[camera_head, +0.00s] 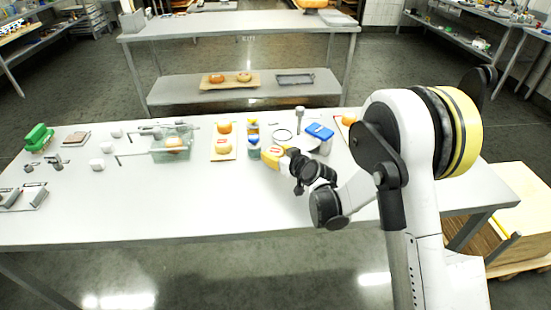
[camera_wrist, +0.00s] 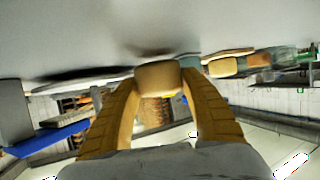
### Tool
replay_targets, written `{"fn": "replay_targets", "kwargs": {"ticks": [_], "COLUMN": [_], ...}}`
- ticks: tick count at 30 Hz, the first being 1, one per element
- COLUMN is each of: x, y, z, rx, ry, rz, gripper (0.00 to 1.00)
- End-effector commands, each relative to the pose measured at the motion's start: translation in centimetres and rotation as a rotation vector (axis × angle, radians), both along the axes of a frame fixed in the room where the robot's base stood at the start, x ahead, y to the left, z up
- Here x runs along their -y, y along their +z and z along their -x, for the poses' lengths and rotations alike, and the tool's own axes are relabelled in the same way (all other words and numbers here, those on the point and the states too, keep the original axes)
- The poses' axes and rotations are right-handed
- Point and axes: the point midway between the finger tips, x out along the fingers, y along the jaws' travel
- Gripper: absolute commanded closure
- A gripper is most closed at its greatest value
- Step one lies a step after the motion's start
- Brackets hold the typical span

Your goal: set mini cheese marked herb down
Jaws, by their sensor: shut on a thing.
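A small pale tan cheese (camera_wrist: 158,78) sits between the two yellow-tan fingers of my gripper (camera_wrist: 157,88) in the wrist view. The fingers press on it from both sides. In the head view my gripper (camera_head: 272,157) is low over the front middle of the table, right of a small board. The held cheese is mostly hidden there by the fingers. In the wrist view, which shows the table upside down, the cheese is close to the tabletop; I cannot tell whether it touches. No herb mark is readable.
The board (camera_head: 213,157) bears an orange cheese (camera_head: 224,127) and a paler, red-labelled cheese (camera_head: 223,146). Bottles (camera_head: 253,139) stand just behind my gripper. The table's front is clear.

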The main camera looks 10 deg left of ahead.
Motion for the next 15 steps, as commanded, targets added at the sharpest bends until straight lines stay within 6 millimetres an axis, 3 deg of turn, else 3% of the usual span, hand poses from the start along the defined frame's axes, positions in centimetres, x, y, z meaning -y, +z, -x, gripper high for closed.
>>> {"fn": "replay_targets", "kwargs": {"ticks": [2,12,13,15], "x": [0.02,0.05,0.05,0.05], "y": [-0.98,-1.20,-1.22,-1.11], "z": [-0.01,0.01,0.01,0.01], "rx": [0.000,0.000,0.000,0.000], "ry": [0.000,0.000,0.000,0.000], "rz": [0.000,0.000,0.000,0.000], "gripper": [0.81,0.81,0.45,0.28]}}
